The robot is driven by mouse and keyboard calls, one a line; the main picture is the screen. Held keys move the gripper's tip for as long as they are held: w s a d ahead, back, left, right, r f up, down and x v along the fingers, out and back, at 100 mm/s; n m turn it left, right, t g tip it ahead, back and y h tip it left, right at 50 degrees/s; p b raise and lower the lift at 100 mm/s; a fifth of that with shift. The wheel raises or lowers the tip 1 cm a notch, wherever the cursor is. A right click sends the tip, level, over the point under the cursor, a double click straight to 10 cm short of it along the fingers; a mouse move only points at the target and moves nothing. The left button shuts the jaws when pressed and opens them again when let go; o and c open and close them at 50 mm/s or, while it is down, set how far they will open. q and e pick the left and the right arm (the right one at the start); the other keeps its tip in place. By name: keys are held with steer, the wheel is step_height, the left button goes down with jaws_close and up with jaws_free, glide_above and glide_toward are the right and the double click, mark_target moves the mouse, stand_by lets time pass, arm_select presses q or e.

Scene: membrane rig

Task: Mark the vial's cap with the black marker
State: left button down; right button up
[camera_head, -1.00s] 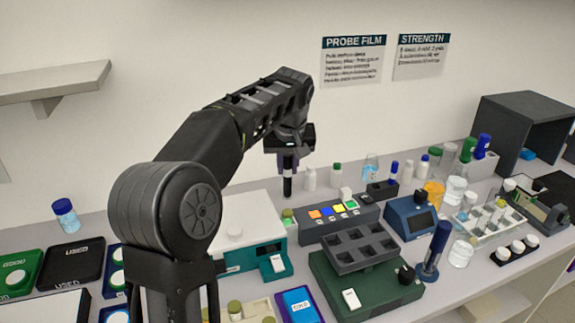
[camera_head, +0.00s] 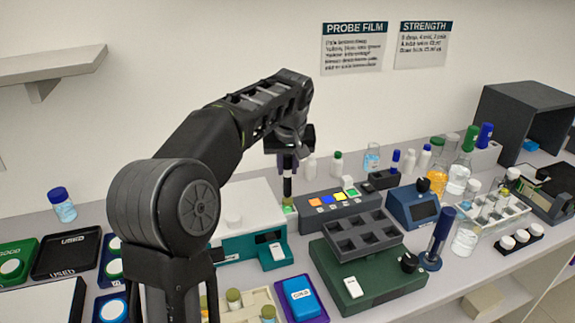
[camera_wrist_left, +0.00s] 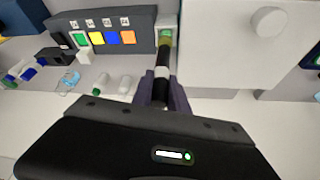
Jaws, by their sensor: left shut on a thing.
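My left gripper (camera_head: 289,160) is shut on the black marker (camera_head: 287,187) and holds it upright, tip down. In the left wrist view the marker (camera_wrist_left: 162,72) runs out from between the fingers (camera_wrist_left: 163,92). The vial (camera_head: 289,206), with an olive-green cap, stands in a slot between the teal-and-white machine and the grey button panel. The cap (camera_wrist_left: 166,37) shows at the marker's tip in the left wrist view. The tip is at or just above the cap; I cannot tell whether they touch. My right gripper is not in view.
The grey panel with coloured buttons (camera_head: 336,203) is just right of the vial, and the teal-and-white machine (camera_head: 236,247) is at its left. White bottles (camera_head: 310,167) stand behind. A dark tray block (camera_head: 362,235) and a blue device (camera_head: 412,211) are farther right.

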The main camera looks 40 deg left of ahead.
arm_select(q)
steer(key=shift+f+b, duration=0.3)
steer(key=shift+f, duration=0.1)
stand_by(0.6)
steer(key=shift+r+p, duration=0.6)
steer(key=shift+r, duration=0.1)
step_height(320, 180, up, 6)
steer(key=p, duration=0.5)
steer(key=shift+f, duration=0.1)
